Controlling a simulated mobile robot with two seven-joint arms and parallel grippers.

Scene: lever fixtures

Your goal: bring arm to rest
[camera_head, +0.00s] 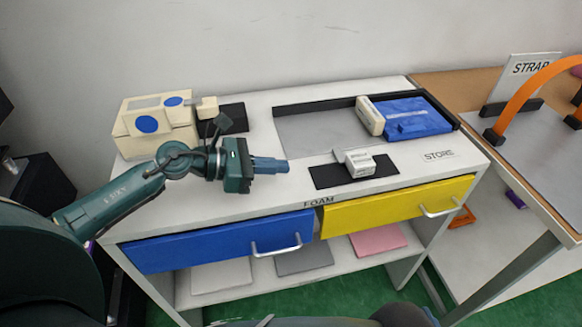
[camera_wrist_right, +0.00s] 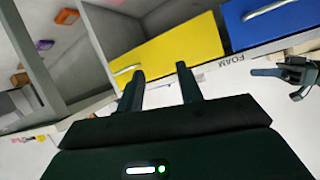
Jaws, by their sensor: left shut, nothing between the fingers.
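My left arm reaches in from the left in the head view. Its gripper (camera_head: 284,166) is shut and empty, held over the white cabinet top (camera_head: 290,200), left of a small white block (camera_head: 359,162) on a black mat (camera_head: 328,177). The left gripper also shows at the right edge of the right wrist view (camera_wrist_right: 298,72). My right gripper (camera_wrist_right: 160,70) is open in its wrist view, its two fingers apart with nothing between them. It points toward the yellow drawer front (camera_wrist_right: 172,52). In the head view the right gripper cannot be made out.
The blue drawer (camera_head: 220,241) and yellow drawer (camera_head: 398,207) look shut. A cream box with blue dots (camera_head: 152,125) stands behind my left arm. A blue pack (camera_head: 411,117) lies in the grey tray (camera_head: 318,133). A table with an orange strap arch (camera_head: 525,95) stands right.

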